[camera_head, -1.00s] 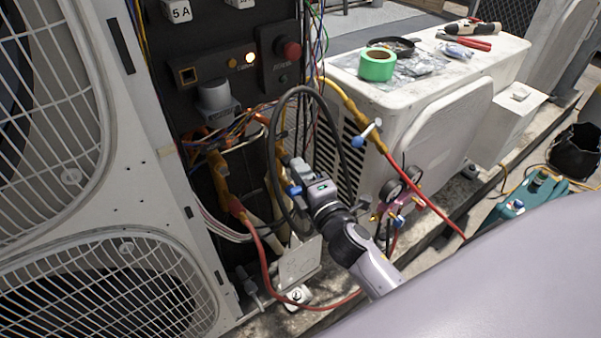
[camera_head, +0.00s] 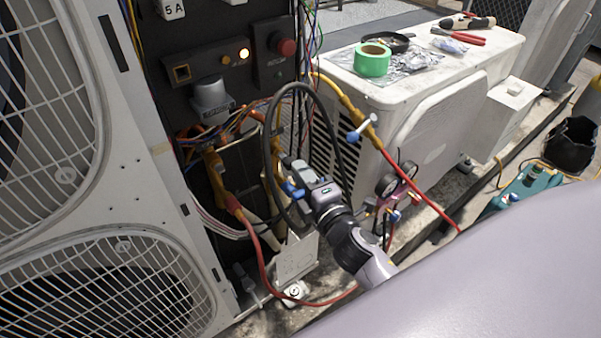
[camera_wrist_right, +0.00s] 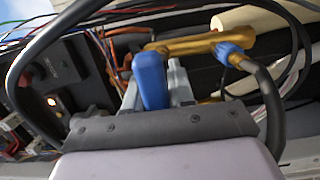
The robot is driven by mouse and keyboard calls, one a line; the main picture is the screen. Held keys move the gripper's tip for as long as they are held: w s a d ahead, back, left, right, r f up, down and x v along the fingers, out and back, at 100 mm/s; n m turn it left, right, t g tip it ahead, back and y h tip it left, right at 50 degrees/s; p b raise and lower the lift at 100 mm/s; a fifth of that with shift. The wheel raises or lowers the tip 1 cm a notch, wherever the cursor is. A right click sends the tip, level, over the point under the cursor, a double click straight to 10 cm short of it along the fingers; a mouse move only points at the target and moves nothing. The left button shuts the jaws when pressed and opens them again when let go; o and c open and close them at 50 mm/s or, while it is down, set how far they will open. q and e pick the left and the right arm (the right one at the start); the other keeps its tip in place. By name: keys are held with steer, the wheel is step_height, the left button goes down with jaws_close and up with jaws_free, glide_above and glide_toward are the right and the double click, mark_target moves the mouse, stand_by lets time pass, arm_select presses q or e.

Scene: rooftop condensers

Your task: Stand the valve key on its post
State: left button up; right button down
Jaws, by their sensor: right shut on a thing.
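My right gripper (camera_head: 293,178) is in front of the open electrical cabinet, beside a looped black hose. Its grey fingers are shut on a blue piece (camera_wrist_right: 150,80), seen upright between them in the right wrist view. This looks like the handle of the valve key; its blue also shows in the head view (camera_head: 292,190). The rest of the key is hidden by the fingers and hose. I cannot make out the key's post for certain. My left gripper is not in view.
The black hose (camera_head: 268,150) loops close around my right gripper. A brass pipe with a blue fitting (camera_wrist_right: 228,52) lies just beyond the fingers. A red hose (camera_head: 262,260) hangs below. Pressure gauges (camera_head: 387,185) are at the right. A white condenser (camera_head: 440,125) carries green tape (camera_head: 372,60) and tools.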

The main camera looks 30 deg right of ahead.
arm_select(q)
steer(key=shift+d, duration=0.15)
arm_select(e)
steer(key=shift+s, duration=0.3)
steer(key=shift+s+d, duration=0.15)
steer(key=shift+s, duration=0.85)
steer(key=shift+s+d, duration=0.15)
steer(key=shift+s, duration=0.8)
arm_select(q)
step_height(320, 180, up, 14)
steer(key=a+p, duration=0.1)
steer(key=p, duration=1.6)
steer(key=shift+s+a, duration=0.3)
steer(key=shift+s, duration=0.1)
arm_select(e)
steer(key=s+a+r, duration=0.1)
steer(key=r, duration=1)
steer(key=s+a+r, duration=0.1)
steer(key=a+r, duration=0.1)
steer(key=r, duration=1)
steer(key=shift+a+r+y, duration=0.2)
steer(key=shift+a+y, duration=0.1)
steer(key=shift+f, duration=0.1)
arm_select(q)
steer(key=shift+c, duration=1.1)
